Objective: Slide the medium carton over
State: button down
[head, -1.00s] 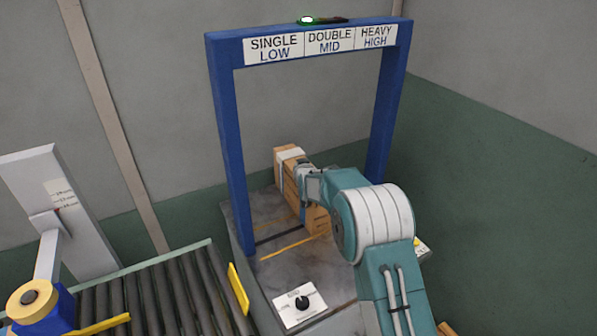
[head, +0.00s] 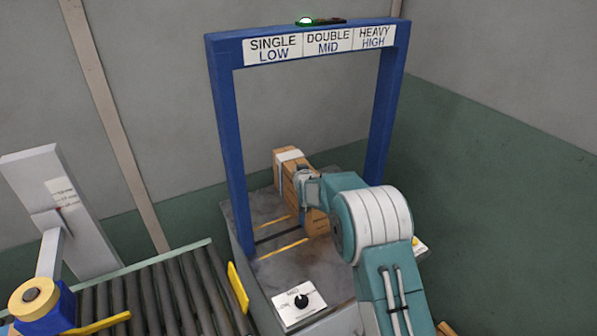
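A brown carton (head: 288,168) with a pale band over its top stands on the grey table under the blue frame. Its right and front parts are partly hidden by my arm. My gripper (head: 301,183) is at the carton's near right side, touching it or very close. The fingers are small and partly hidden, so I cannot tell whether they are open or shut. No other carton shows clearly for comparing size.
The blue frame (head: 226,150) carries a sign (head: 328,42) reading SINGLE LOW, DOUBLE MID, HEAVY HIGH, with a lit green lamp (head: 306,20). A dial box (head: 299,304) sits at the table's front. A roller conveyor (head: 160,290) lies left. Yellow and dark stripes cross the table (head: 270,275).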

jog(key=shift+r, duration=0.1)
jog(key=shift+s+d, duration=0.1)
jog(key=shift+s, duration=0.2)
jog(key=s+d, duration=0.3)
jog(key=s, duration=0.8)
jog(key=s+d+r+m+g+h, duration=0.15)
jog(key=s+d+r+g, duration=0.25)
jog(key=s+d+r, duration=0.95)
jog(key=s+d+r+m+g+h, duration=0.1)
jog(key=s+d+g, duration=0.1)
jog(key=s, duration=1.1)
jog(key=s+d+r+g+h, duration=0.1)
jog(key=s+d, duration=0.3)
jog(key=s, duration=1)
jog(key=shift+s+r+m+g, duration=0.2)
jog(key=shift+s+m+g, duration=0.05)
jog(key=shift+m+g, duration=0.15)
